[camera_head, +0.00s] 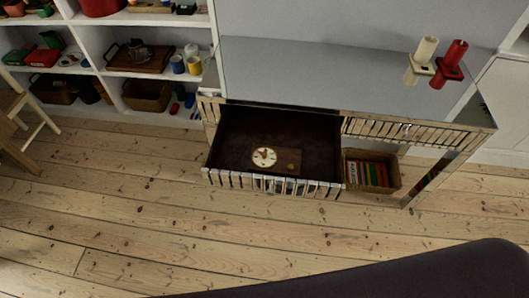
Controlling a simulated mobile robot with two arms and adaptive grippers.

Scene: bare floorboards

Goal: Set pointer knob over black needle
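A wooden board (285,160) lies in an open dark drawer (235,135) in the middle of the view. On the board's left part is a round white dial (264,156) with dark and reddish marks near its centre. A small brownish-gold spot, perhaps a knob (291,166), sits on the board to the right of the dial. The pointer knob and the black needle are too small to tell apart with certainty. Neither of my grippers shows in the head view.
The drawer sticks out of a grey-topped cabinet (310,75). A white candle holder (420,62) and a red one (450,65) stand on top. A basket of books (370,172) is beside the drawer. White shelves (125,20) stand left.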

